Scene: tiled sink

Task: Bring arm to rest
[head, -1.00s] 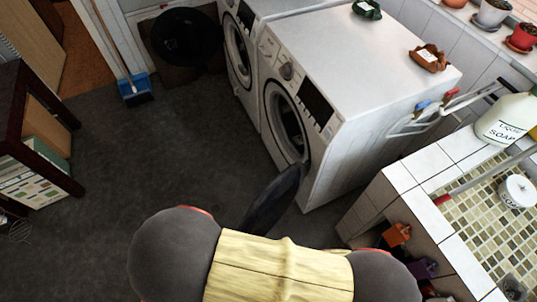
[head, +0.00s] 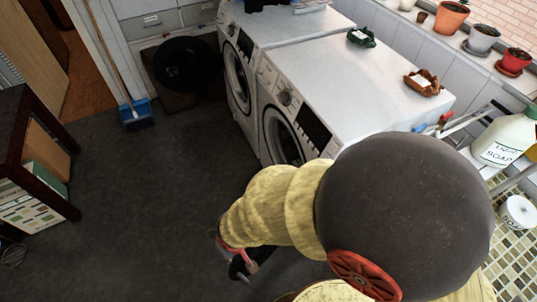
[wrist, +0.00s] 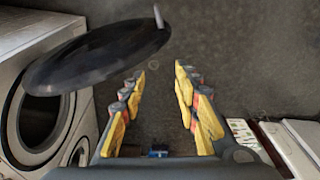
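My gripper (head: 242,264) shows in the head view at the lower middle, below the padded yellow and grey arm, partly hidden by it. In the wrist view my gripper (wrist: 160,75) has its yellow fingers apart, with only dark floor between them, so it is open and empty. My arm is folded close in front of the head camera and hides the lower right of that view. It is above the floor and touches nothing that I can see.
Two white washers (head: 350,75) stand behind the arm. A soap bottle (head: 503,138) stands at right, near the tiled counter. A shelf (head: 30,150) is at left. The floor (head: 150,190) between is clear.

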